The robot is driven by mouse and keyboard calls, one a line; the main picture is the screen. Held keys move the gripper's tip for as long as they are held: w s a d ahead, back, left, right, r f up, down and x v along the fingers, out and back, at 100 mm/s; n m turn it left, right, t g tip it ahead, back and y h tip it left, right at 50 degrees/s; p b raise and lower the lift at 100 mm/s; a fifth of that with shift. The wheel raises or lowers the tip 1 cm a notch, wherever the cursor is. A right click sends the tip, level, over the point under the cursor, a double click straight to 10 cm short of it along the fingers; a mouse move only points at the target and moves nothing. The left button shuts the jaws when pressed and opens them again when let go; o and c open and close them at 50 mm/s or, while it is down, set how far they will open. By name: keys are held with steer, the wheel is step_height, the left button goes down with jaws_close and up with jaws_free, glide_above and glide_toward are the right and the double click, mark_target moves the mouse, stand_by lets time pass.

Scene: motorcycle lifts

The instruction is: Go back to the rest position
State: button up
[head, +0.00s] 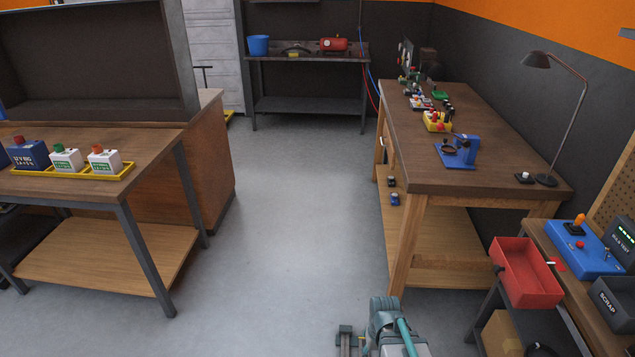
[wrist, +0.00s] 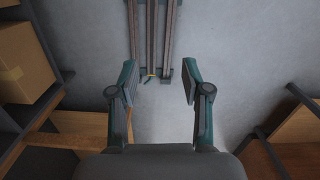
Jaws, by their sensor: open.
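My gripper (wrist: 160,84) shows in the wrist view with its two teal-edged fingers spread wide. It is open, and nothing is between the fingers. It points down over the grey floor (wrist: 215,65), apart from the furniture on both sides. In the head view, a grey and teal part of my arm shows at the bottom, right of centre. I cannot make out the fingers there.
A wooden workbench (head: 432,187) stands at the right, with a red bin (head: 525,272) on a smaller bench nearer. A cardboard box (wrist: 22,62) shows in the wrist view. The middle floor (head: 290,230) is clear.

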steer(key=s+f+g+b, duration=0.6)
steer(key=s+f+b, duration=0.2)
steer(key=s+f, duration=1.6)
steer(key=s, duration=0.2)
steer(key=shift+s, duration=0.3)
